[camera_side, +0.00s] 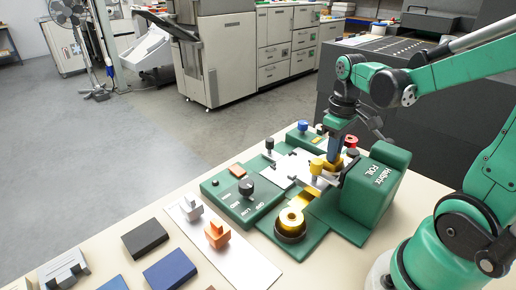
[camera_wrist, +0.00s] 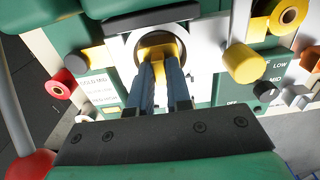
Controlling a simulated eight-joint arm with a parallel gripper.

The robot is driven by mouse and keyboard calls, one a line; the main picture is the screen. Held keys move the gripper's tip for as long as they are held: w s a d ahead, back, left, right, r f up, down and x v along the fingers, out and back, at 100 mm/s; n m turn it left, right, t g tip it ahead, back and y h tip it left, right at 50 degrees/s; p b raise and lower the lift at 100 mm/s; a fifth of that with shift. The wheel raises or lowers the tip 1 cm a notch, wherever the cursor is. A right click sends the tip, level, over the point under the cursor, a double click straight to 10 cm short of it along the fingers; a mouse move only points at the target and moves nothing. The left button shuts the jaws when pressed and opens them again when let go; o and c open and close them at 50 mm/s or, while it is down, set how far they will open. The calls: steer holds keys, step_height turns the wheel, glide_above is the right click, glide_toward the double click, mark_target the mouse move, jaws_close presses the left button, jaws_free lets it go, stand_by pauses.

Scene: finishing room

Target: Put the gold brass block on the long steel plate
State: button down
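The gold brass block (camera_wrist: 157,49) is at my fingertips in the wrist view, over a round dark-rimmed opening in the machine. My gripper (camera_wrist: 159,73) has its blue fingers against both sides of the block's narrow part, and looks shut on it. In the side view my gripper (camera_side: 334,157) points down into the green foil machine, and the block is mostly hidden there. I cannot tell whether the block still touches the machine. The long steel plate (camera_side: 246,262) lies pale and flat on the table at front left. A silver block (camera_side: 192,207) and a copper block (camera_side: 217,233) stand on it.
The green machine housing (camera_side: 376,185) stands close right of my gripper. A yellow knob (camera_wrist: 244,63) and a red knob (camera_wrist: 59,90) flank it in the wrist view. A gold foil roll (camera_side: 291,222) and a control box (camera_side: 243,204) lie between machine and plate. Dark and blue pads (camera_side: 145,239) lie left.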

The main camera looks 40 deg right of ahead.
steer(key=shift+r, duration=0.15)
steer(key=shift+r, duration=3.6)
steer(key=s+a+r+n, duration=0.1)
steer(key=a+r+n, duration=0.2)
steer(key=a+n, duration=0.8)
steer(key=s+a+r+n, duration=0.1)
steer(key=a+r+n, duration=0.2)
steer(key=a+n, duration=0.8)
steer(key=a+f+m, duration=0.1)
steer(key=f, duration=0.5)
steer(key=a+f+m, duration=0.1)
steer(key=f, duration=0.5)
steer(key=a+f+m, duration=0.1)
steer(key=f+m, duration=0.1)
steer(key=f, duration=0.4)
steer(key=shift+w+a+f, duration=0.25)
steer(key=shift+f, duration=0.1)
